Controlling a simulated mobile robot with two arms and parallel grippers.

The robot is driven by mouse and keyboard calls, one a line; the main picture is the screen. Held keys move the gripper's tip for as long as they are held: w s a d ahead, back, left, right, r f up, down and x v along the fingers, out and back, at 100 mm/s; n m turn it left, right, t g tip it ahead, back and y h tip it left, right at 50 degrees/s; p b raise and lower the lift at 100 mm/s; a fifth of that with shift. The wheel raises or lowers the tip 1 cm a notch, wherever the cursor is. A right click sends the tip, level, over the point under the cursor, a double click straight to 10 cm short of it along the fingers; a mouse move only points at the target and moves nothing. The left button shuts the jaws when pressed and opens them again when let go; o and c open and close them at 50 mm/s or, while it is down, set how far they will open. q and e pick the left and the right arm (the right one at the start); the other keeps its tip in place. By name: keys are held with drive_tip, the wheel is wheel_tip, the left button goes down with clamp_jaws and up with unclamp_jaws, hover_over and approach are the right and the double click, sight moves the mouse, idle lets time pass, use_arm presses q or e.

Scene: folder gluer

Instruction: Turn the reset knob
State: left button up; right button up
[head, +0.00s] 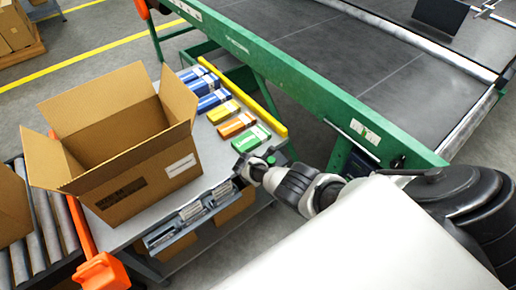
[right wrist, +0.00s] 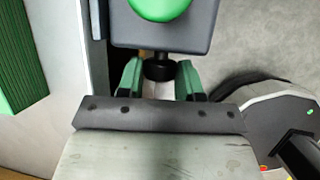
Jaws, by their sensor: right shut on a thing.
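In the right wrist view, a dark grey control box (right wrist: 165,36) with a round green button (right wrist: 158,7) is at the top. A black knob (right wrist: 160,70) sticks out of the box's side facing me. My right gripper (right wrist: 159,76) has its two green-padded fingers on either side of the knob and is shut on it. In the head view, my right gripper (head: 252,164) is at the right edge of the grey table, by the small dark box (head: 276,157). The knob is hidden there. My left gripper is not in view.
An open cardboard box (head: 130,150) stands on the grey table (head: 218,172). Blue, yellow, orange and green packs (head: 252,138) lie beside it. A green-framed conveyor (head: 310,90) runs behind. A roller track (head: 42,215) and an orange post (head: 100,271) are at left.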

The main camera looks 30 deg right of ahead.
idle(0.5)
drive_tip(key=o, duration=0.9)
drive_tip(key=shift+p+v, duration=4.2)
drive_tip(key=shift+v, duration=1.15)
